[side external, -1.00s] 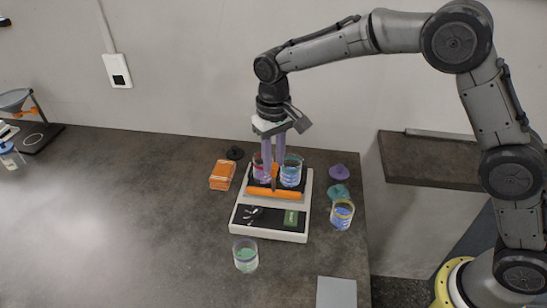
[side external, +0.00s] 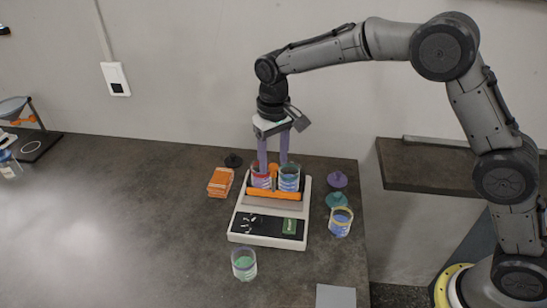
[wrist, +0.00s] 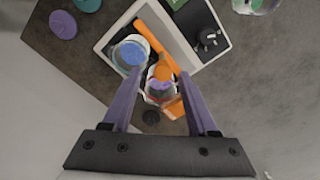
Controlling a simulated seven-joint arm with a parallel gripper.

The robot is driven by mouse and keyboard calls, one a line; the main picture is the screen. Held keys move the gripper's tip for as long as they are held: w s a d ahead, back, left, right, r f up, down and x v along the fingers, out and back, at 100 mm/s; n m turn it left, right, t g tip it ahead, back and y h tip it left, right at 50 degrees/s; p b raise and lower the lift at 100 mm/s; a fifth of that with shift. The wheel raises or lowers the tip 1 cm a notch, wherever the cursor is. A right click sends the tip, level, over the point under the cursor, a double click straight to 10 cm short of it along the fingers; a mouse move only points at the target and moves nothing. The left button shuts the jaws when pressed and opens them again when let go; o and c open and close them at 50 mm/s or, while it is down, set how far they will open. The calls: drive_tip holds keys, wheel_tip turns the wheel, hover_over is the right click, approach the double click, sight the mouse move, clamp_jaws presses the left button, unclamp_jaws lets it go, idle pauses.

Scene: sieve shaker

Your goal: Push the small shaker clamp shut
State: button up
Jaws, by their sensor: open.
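The small shaker (side external: 236,228) has a white base and an orange clamp bar (side external: 288,195) across its front; the bar also shows in the wrist view (wrist: 150,37). An orange upright piece (wrist: 163,64) stands between two jars on the shaker.
An orange box (side external: 220,182) and black lid (side external: 233,160) lie left of the shaker. Purple (side external: 337,179) and teal (side external: 337,199) lids and a blue-filled jar (side external: 341,222) are on the right. A green-filled jar (side external: 244,264) stands in front. The table's left is mostly clear.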

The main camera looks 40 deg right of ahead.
wheel_tip(320, 180, up, 14)
idle(0.6)
drive_tip(key=shift+d, duration=0.15)
